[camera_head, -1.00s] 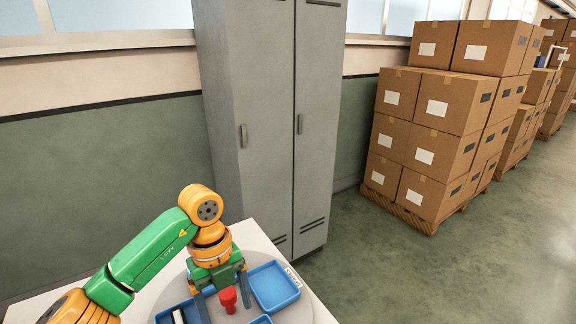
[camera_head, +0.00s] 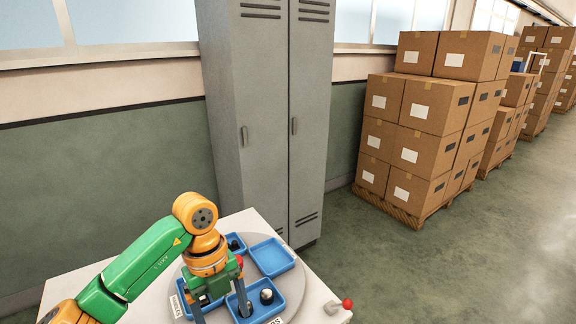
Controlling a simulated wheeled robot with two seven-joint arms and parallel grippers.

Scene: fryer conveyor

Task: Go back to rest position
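My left gripper (camera_head: 219,305) hangs over a round grey turntable (camera_head: 170,285) on a white table. Its two grey fingers are apart, and I see nothing held between them. The fingertips are at or near the picture's bottom edge. My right gripper is not in view. A small red thing (camera_head: 240,262) shows just behind the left gripper, partly hidden by it.
Blue trays stand on the turntable: an empty one (camera_head: 290,262) at the back right, one (camera_head: 299,290) in front holding dark and pale round items, and others partly hidden. A red knob (camera_head: 347,304) stands at the table's right corner. Lockers (camera_head: 265,130) and stacked boxes (camera_head: 420,125) stand behind.

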